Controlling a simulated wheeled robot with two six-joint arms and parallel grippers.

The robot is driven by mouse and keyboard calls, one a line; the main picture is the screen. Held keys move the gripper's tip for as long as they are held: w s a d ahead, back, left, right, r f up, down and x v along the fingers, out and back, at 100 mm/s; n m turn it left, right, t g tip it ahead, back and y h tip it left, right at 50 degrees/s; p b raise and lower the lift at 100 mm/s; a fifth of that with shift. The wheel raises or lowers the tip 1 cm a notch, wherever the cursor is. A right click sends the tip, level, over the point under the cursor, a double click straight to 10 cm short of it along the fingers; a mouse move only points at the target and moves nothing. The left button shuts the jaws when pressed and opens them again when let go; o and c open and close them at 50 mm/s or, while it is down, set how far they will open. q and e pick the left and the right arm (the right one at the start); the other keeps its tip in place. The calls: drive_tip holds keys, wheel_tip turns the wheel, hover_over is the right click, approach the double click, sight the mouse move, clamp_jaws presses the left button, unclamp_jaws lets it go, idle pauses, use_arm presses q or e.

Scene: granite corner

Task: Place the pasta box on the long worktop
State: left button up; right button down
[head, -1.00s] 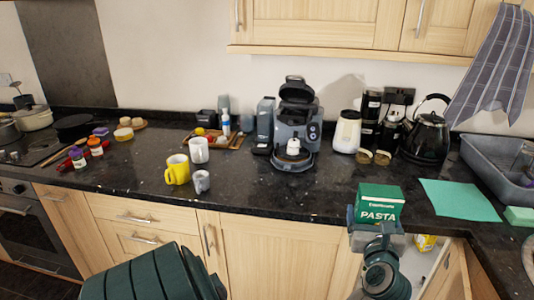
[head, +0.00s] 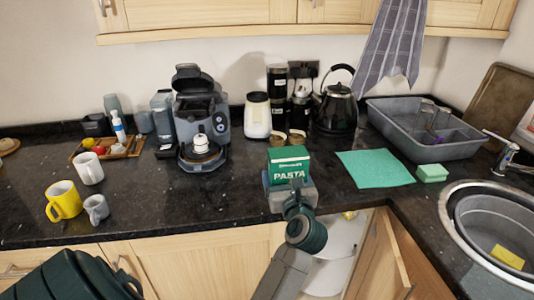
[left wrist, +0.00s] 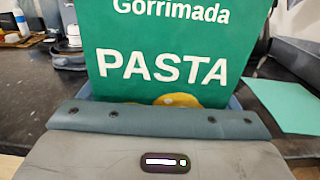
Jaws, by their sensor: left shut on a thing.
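The green pasta box (head: 289,163) with white lettering stands upright in my left gripper (head: 289,188), over the front part of the dark worktop (head: 215,205). The left wrist view shows its printed face (left wrist: 175,45) close up, slightly tilted. My left gripper is shut on the box, and its body hides the box's lower end. I cannot tell whether the box touches the worktop. My right gripper is not in view.
A teal mat (head: 375,168) lies right of the box, with a sponge (head: 432,173) beyond it. Two small brown cups (head: 288,137) and a kettle (head: 337,108) stand behind. A coffee machine (head: 202,125) stands to the left. A cupboard door (head: 378,262) hangs open below.

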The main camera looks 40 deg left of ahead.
use_arm(q)
drive_tip(key=w+a+f+p, duration=0.1)
drive_tip(key=w+a, duration=0.1)
drive_tip(key=w, duration=0.2)
drive_tip(key=w+a+f+p, duration=0.2)
drive_tip(key=w+a, duration=0.1)
drive_tip(key=w, duration=0.1)
drive_tip(key=w+a+f+p, duration=0.1)
drive_tip(key=w+a, duration=0.1)
drive_tip(key=w, duration=0.3)
drive_tip(key=shift+w+a+f, duration=0.1)
drive_tip(key=shift+a+f, duration=0.15)
drive_tip(key=shift+a, duration=0.15)
drive_tip(key=shift+f, duration=0.3)
